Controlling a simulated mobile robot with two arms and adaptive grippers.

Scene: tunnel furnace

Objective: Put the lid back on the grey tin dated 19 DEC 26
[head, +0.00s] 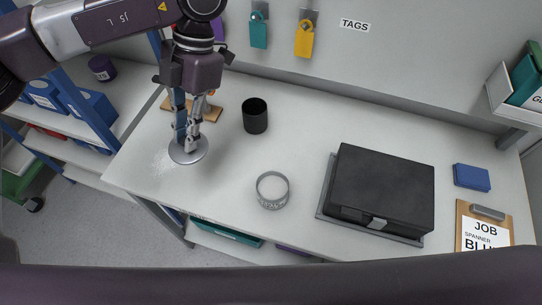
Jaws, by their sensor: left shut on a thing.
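The grey tin (272,204) stands open on the bench, left of the black case. It has writing around its side, too small to read, so I cannot confirm the date. A round grey lid (187,157) is under my left gripper (187,144), which points down with its fingers shut on the top of the lid. The lid is left of and a little behind the tin, apart from it. I cannot tell whether the lid touches the bench or hangs just above it. My right gripper is not in view.
A black cup (255,116) stands behind the tin. A black case (383,188) lies to its right, with a blue block (471,177) and a job clipboard (484,229) beyond. Tags hang on the back wall. Bare bench lies between lid and tin.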

